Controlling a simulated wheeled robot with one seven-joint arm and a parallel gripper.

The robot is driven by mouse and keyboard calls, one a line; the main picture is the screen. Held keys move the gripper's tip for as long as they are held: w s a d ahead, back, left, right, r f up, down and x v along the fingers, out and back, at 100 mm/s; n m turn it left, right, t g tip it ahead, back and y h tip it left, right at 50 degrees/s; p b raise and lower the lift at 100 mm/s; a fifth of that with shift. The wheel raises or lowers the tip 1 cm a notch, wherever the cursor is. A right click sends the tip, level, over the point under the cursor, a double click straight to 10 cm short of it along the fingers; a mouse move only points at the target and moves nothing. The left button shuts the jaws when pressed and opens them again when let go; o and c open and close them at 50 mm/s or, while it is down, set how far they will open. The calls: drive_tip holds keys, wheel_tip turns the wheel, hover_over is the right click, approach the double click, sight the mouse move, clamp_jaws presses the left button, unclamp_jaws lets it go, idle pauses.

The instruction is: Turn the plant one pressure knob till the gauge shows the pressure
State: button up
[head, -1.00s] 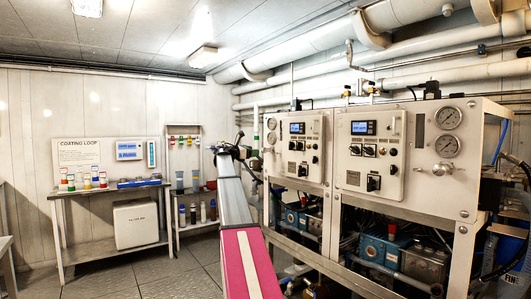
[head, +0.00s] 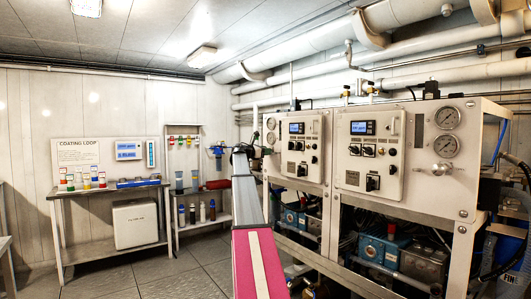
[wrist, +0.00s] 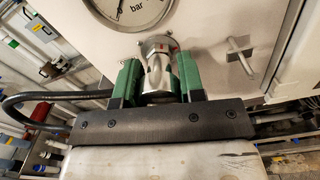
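In the wrist view a silver pressure knob (wrist: 158,68) sticks out of the pale panel just below a round gauge (wrist: 128,8) marked bar. In the head view my gripper (head: 258,152) is at the left end of the left plant panel (head: 303,143), below two small gauges (head: 270,131). Those are too small to read, and the knob there is hidden.
The right plant panel (head: 369,150) has two larger gauges (head: 447,131) and its own knob (head: 442,169). A coating loop bench (head: 108,190) and a shelf rack (head: 203,222) stand at the left. A metal T-handle (wrist: 240,53) is right of my fingers. Floor left of my arm is clear.

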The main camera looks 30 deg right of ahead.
drive_tip(key=c, duration=0.3)
